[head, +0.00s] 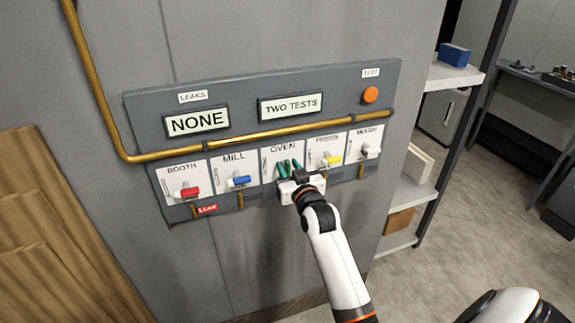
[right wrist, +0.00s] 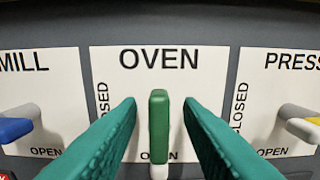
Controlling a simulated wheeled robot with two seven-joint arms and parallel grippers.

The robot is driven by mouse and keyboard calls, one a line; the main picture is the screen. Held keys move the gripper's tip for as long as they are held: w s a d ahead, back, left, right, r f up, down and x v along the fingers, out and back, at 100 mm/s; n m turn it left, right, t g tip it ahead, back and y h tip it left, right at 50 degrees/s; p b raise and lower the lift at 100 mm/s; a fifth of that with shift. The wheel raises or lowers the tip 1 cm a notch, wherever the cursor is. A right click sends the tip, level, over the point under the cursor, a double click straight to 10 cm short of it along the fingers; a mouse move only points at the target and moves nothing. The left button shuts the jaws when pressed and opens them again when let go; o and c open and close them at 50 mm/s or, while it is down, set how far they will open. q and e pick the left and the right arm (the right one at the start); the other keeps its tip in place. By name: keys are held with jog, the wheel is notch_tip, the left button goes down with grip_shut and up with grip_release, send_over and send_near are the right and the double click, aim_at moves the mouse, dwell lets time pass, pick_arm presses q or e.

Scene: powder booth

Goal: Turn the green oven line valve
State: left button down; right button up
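The green oven line valve handle (right wrist: 158,125) stands upright in the right wrist view, on the white plate marked OVEN (right wrist: 160,61). CLOSED is written up the plate's left side and OPEN along its bottom, partly hidden by the handle. My right gripper (head: 289,166) is at the oven plate in the head view, where its fingers and hand hide most of the handle. Its two teal fingers are open, one on each side of the handle, with a visible gap to it on both sides. My left gripper is not in view.
The blue mill valve (head: 239,181) and yellow press valve (head: 331,160) flank the oven valve closely. The red booth valve (head: 187,191) and wash valve (head: 371,153) are further out. A brass pipe (head: 255,134) crosses above. Displays read NONE (head: 197,121) and TWO TESTS (head: 290,106); an orange button (head: 371,95) sits upper right.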

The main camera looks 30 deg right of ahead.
jog(key=shift+w+d, duration=0.1)
jog(key=shift+w, duration=0.4)
grip_shut()
